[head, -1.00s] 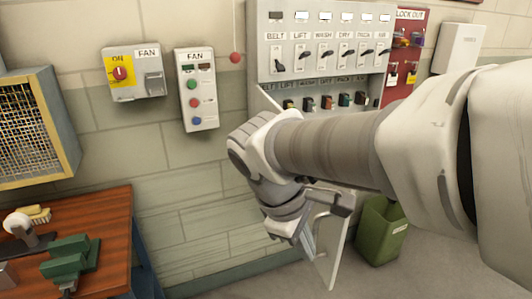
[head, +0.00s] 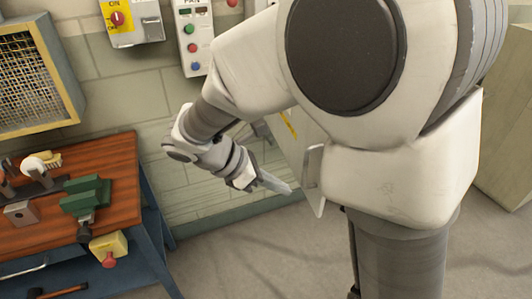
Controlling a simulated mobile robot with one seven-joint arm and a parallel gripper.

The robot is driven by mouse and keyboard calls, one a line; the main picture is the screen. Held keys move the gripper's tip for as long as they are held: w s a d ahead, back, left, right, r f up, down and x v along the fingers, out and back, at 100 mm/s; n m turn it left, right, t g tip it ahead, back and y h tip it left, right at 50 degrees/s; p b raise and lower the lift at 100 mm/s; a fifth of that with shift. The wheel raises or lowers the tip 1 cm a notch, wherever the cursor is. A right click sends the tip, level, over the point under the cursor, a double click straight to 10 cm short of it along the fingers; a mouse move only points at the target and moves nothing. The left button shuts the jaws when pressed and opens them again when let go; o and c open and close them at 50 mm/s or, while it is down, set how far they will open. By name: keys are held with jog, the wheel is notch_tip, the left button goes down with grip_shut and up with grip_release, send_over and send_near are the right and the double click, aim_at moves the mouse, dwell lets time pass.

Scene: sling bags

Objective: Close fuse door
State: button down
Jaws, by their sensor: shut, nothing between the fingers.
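My gripper (head: 276,184) is in the middle of the head view, pointing down and to the right, with its fingers together and nothing seen between them. A pale panel with a yellow label (head: 288,124) shows just above and right of it, partly behind my arm; it looks like part of the fuse door. A pale upright handle-like piece (head: 316,180) stands right of the fingertips, seemingly apart from them. I cannot tell how far the door stands open. The fuse cabinet is hidden behind my arm.
A wooden workbench (head: 110,170) with a green vise (head: 86,195) stands at the left. The floor (head: 240,255) below my gripper is clear.

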aim_at(321, 195)
jog(key=d+f, duration=0.1)
jog(key=d, duration=0.1)
jog(key=d+f, duration=0.1)
jog(key=d, duration=0.1)
jog(key=w+d+f, duration=0.1)
jog(key=d, duration=0.1)
jog(key=shift+w+d+f, duration=0.1)
jog(key=shift+d+f, duration=0.05)
jog(key=shift+f, duration=0.05)
jog(key=shift+w+d, duration=0.15)
jog(key=shift+d, duration=0.3)
jog(key=shift+d, duration=0.15)
